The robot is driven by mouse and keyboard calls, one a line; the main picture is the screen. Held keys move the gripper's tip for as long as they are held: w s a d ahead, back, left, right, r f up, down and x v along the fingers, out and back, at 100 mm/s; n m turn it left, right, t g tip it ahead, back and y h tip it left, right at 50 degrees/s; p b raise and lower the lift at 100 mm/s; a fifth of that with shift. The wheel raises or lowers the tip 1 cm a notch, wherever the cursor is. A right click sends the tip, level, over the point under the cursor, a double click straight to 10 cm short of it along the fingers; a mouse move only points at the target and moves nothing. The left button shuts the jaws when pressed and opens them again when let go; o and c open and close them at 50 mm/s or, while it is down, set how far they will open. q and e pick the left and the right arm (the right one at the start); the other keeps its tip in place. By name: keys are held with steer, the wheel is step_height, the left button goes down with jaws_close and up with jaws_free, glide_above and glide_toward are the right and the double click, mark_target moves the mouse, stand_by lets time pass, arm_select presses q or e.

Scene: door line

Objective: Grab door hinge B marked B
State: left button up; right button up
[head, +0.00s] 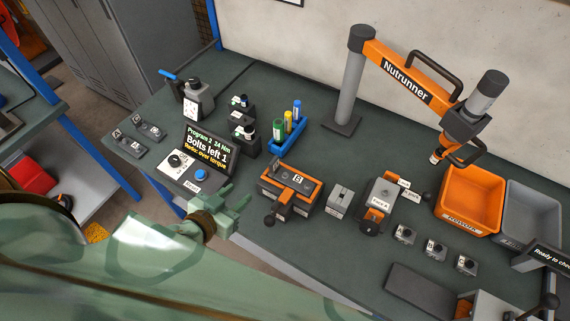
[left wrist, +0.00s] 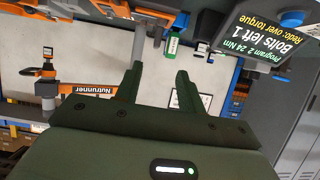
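An orange and dark fixture (head: 273,189) with a black handle stands on the bench in the head view; a small white label on top seems to read B. I cannot tell for sure which thing is hinge B. My left gripper (head: 238,196) is open and empty, over the front edge, left of the orange fixture. Its spread fingers (left wrist: 160,70) show in the left wrist view with nothing between them. My right gripper is not in view.
A controller with a screen (head: 207,147) reading "Bolts left 1" stands left of the orange fixture. A blue tray (head: 286,140) holds bottles behind. The nutrunner arm (head: 398,72) hangs at the right, near an orange bin (head: 450,200) and a grey bin (head: 540,200). Several small grey blocks stand right.

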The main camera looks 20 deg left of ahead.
arm_select(q)
steer(key=w, duration=0.3)
steer(key=b, duration=0.2)
glide_toward(272, 162)
steer(key=x, duration=0.9)
steer(key=shift+w+f+b, duration=0.15)
steer(key=shift+w+b, duration=0.05)
steer(key=shift+b, duration=0.2)
jaws_close()
steer(key=shift+t, duration=0.3)
